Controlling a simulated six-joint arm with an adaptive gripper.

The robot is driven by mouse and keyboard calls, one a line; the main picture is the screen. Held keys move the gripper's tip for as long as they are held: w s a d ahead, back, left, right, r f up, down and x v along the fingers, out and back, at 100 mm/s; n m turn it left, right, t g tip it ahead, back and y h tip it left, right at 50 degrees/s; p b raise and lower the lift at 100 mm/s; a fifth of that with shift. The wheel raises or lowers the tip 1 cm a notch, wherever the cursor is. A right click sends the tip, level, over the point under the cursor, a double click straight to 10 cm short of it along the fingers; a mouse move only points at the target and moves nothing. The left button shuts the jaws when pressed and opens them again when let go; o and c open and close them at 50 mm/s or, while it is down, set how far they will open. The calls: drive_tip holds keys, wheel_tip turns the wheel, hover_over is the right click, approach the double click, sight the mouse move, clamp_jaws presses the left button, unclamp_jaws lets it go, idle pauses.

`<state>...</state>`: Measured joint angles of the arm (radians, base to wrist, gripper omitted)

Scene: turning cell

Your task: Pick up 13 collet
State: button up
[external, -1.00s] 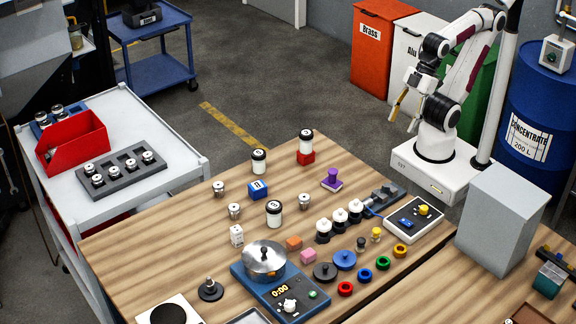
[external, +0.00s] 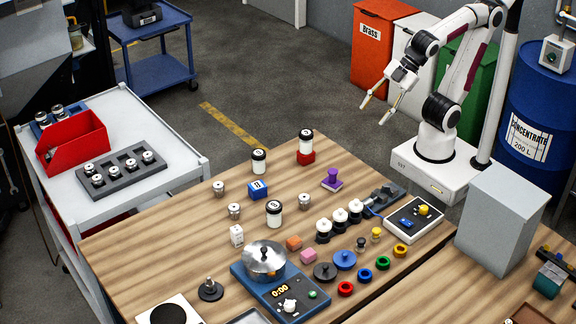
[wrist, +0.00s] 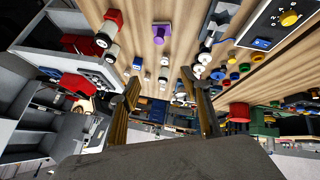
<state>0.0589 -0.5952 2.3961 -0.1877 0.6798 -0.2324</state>
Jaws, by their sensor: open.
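Two small metal collets, one farther back (external: 218,188) and one nearer (external: 234,211), stand upright on the wooden table. Several similar collets sit in a dark grey rack (external: 122,184) on the white cart, and others stand in a blue holder (external: 40,131) behind the red bin. Their size markings are too small to read, so I cannot tell which is 13. My gripper (external: 373,114) is open and empty, in the air beyond the table's far right edge, apart from all collets. Its two fingers also show in the wrist view (wrist: 160,78).
Near the collets are a blue block (external: 258,190), black-lidded white jars (external: 274,214) and a white box (external: 237,236). A purple stand (external: 332,179), white-and-black pieces (external: 340,217) and a grey box (external: 502,220) stand farther right. A red bin (external: 72,143) rises on the cart.

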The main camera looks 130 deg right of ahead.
drive_tip(key=w+d+r+n+t+h, duration=0.15)
drive_tip(key=w+d+r+n, duration=0.35)
drive_tip(key=w, duration=0.6)
drive_tip(key=w+d+r+n+t, duration=0.3)
drive_tip(key=w+r+n, duration=0.3)
drive_tip(key=w, duration=0.5)
drive_tip(key=w+d+f+n+t+y, duration=0.1)
drive_tip(key=w+f+n+t+y, duration=0.25)
drive_tip(key=w+n, duration=1)
wheel_tip(320, 180, down, 14)
drive_tip(key=w+a+n+g+y, duration=0.15)
drive_tip(key=n+g+y, duration=0.25)
drive_tip(key=n+y, duration=0.75)
drive_tip(key=s+f+n+g, duration=0.2)
drive_tip(key=s+f+n, duration=0.2)
drive_tip(key=f, duration=0.1)
drive_tip(key=s+d+f+n+g+y, duration=0.1)
drive_tip(key=s+f+n+g, duration=0.2)
drive_tip(key=s+f+n, duration=0.1)
drive_tip(key=s+d+f+n+g, duration=0.1)
drive_tip(key=s+f+n+g, duration=0.1)
drive_tip(key=s+f+n, duration=0.2)
wheel_tip(320, 180, down, 2)
drive_tip(key=shift+s+d+f+n+g, duration=0.1)
drive_tip(key=shift+n+g, duration=0.1)
drive_tip(key=shift+n, duration=0.35)
drive_tip(key=shift+s+n+g, duration=0.1)
drive_tip(key=shift+n+g, duration=0.1)
drive_tip(key=shift+n, duration=0.35)
